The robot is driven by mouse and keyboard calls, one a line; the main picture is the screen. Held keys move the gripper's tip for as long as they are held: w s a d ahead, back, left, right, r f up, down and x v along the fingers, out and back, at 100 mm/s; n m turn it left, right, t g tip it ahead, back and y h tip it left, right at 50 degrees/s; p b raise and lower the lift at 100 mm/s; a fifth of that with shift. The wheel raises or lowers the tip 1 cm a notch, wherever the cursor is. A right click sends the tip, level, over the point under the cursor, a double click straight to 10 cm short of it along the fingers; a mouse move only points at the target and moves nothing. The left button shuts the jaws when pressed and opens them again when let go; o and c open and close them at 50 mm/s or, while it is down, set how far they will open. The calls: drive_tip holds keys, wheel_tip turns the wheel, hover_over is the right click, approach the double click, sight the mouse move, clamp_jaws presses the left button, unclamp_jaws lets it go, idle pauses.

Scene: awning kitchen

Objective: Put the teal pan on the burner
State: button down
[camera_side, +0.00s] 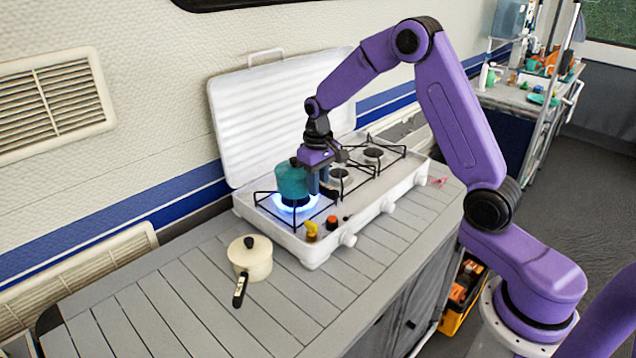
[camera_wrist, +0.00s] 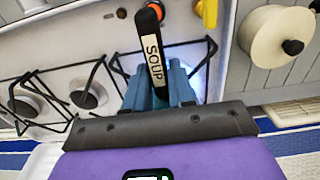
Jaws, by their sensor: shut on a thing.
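The teal pan (camera_side: 291,181) is upright over the front-left burner (camera_side: 281,204), which is lit with a blue flame. Whether its base touches the grate or hangs just above it I cannot tell. My gripper (camera_side: 321,186) is at the right side of the pan, pointing down, shut on it. In the wrist view the pan's black handle (camera_wrist: 154,62), labelled SOUP, runs up between the fingers of my gripper (camera_wrist: 160,84). The pan's body is mostly hidden there. A blue glow from the burner (camera_wrist: 196,62) shows beside the fingers.
A cream pan (camera_side: 250,258) with a black handle sits on the slatted counter (camera_side: 180,306), left of the white stove (camera_side: 375,206). It also shows in the wrist view (camera_wrist: 277,40). The raised lid (camera_side: 262,108) stands behind.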

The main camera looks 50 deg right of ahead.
drive_tip(key=shift+f, duration=0.1)
drive_tip(key=c, duration=1)
unclamp_jaws()
drive_tip(key=shift+o, duration=0.2)
wheel_tip(320, 180, up, 12)
drive_tip(key=s+a+n, duration=0.6)
drive_tip(key=s+a, duration=0.4)
drive_tip(key=s, duration=0.4)
drive_tip(key=s+f+n, duration=0.1)
drive_tip(key=s+n, duration=0.2)
drive_tip(key=s, duration=0.7)
drive_tip(key=s+d+f+n, duration=0.1)
drive_tip(key=s+f+n, duration=0.1)
drive_tip(key=s, duration=0.9)
drive_tip(key=shift+s+d+f+n, duration=0.15)
drive_tip(key=shift+s+n, duration=0.1)
drive_tip(key=shift+n, duration=0.55)
